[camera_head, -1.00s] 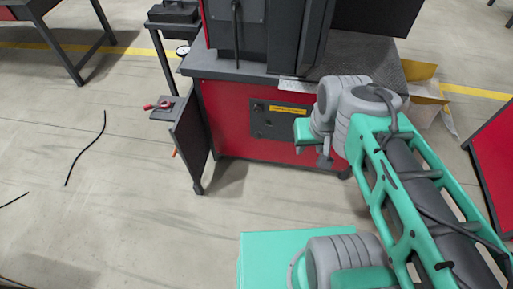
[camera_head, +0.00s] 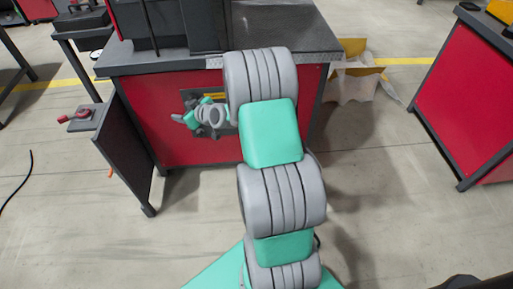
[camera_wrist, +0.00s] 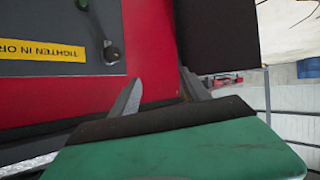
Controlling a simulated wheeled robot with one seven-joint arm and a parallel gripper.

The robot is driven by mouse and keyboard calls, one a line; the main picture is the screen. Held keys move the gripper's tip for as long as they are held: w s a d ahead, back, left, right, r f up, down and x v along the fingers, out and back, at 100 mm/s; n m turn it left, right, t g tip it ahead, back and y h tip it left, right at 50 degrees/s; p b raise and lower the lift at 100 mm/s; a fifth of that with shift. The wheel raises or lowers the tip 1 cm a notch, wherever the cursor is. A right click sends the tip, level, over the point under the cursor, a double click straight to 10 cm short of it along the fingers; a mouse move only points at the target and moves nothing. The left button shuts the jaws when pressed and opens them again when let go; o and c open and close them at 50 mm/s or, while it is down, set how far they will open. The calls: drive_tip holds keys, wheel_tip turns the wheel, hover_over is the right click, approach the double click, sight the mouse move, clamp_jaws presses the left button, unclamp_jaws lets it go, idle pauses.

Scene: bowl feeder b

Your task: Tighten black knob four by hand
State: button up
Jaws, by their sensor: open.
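A grey control panel (camera_wrist: 45,35) on the red cabinet front carries a yellow label (camera_wrist: 42,50), upside down in the wrist view, reading "TIGHTEN IN OR" before it is cut off. A dark knob (camera_wrist: 110,53) sits beside the label, and part of another dark knob (camera_wrist: 82,4) shows at the top edge. I cannot tell which is knob four. My gripper (camera_wrist: 162,92) is open and empty, its fingers apart from both knobs and lower in the picture. In the head view my gripper (camera_head: 180,118) is in front of the panel (camera_head: 188,98) and hides most of it.
The red workbench (camera_head: 185,138) has a dark top and an open dark door (camera_head: 124,152) at its left. A small shelf with a red-handled item (camera_head: 82,115) is beyond it. A cardboard box (camera_head: 358,80) and another red bench (camera_head: 470,105) stand to the right. The floor between is clear.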

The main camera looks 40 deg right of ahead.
drive_tip(key=d+f+m+t+h+b, duration=0.25)
drive_tip(key=d+f, duration=0.55)
drive_tip(key=f, duration=0.4)
drive_tip(key=s+d+f+m+h+b, duration=0.35)
drive_tip(key=s+d+f+h, duration=0.2)
drive_tip(key=d+f, duration=0.35)
drive_tip(key=s+d+f+m+h+b, duration=0.35)
drive_tip(key=s+d+f, duration=0.25)
drive_tip(key=d+f, duration=0.25)
drive_tip(key=x, duration=0.7)
drive_tip(key=shift+w+d+r+n+h+b, duration=0.2)
drive_tip(key=shift+d+r+n+h+b, duration=0.15)
drive_tip(key=shift+r+h+b, duration=0.1)
drive_tip(key=c, duration=1.2)
drive_tip(key=shift+d, duration=0.1)
